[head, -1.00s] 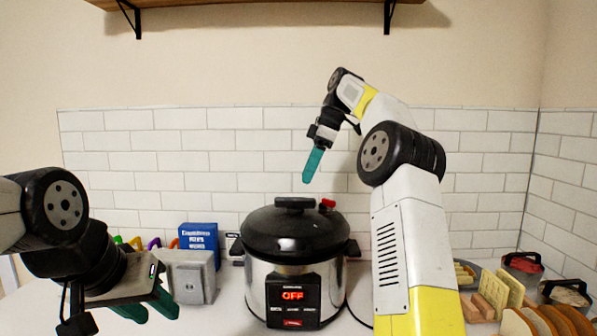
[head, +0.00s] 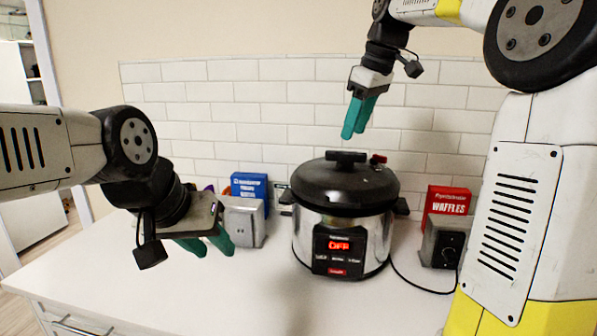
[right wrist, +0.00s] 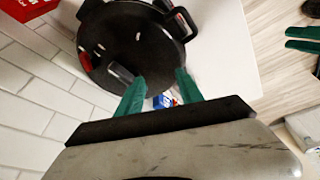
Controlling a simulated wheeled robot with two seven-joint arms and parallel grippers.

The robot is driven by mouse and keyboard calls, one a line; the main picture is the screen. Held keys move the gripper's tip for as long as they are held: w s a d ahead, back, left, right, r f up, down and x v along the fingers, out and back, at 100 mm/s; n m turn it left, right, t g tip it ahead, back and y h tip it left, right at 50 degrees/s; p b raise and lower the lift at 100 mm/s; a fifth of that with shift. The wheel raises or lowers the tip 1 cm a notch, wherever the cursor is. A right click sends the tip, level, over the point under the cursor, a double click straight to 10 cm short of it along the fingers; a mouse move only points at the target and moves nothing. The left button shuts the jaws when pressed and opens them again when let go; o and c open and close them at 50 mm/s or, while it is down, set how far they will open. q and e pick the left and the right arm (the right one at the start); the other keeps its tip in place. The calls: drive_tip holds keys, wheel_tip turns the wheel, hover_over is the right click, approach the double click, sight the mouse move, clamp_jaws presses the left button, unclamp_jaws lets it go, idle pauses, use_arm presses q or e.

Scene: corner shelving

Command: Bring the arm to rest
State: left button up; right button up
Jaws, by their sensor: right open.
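My right gripper (head: 357,118) is open and empty, raised in the air above the pressure cooker, fingers pointing down. In the right wrist view its two green fingers (right wrist: 160,88) are spread, with the cooker's black lid (right wrist: 133,40) beyond them. My left gripper (head: 208,246) is at the left, low over the counter, in front of a grey toaster-like box. Its green fingers are apart with nothing visible between them. The pressure cooker (head: 342,215) stands on the counter with its lid on; its display reads OFF. Neither gripper touches it.
A grey box (head: 245,222) and a blue box (head: 249,187) stand left of the cooker. A red waffles box (head: 447,205) and a grey appliance (head: 443,241) stand right of it. A cord runs along the counter. The front white counter (head: 200,295) is clear.

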drive_tip(key=s+f+m+t, duration=0.1)
drive_tip(key=s+f+m, duration=0.4)
drive_tip(key=s+f, duration=0.3)
drive_tip(key=s+d+f+m+t, duration=0.1)
drive_tip(key=s+f+m, duration=0.3)
drive_tip(key=s, duration=1)
wheel_tip(320, 180, down, 4)
drive_tip(key=shift+s+r+m+t, duration=0.15)
drive_tip(key=shift+s+m+t, duration=0.2)
drive_tip(key=shift+t, duration=0.35)
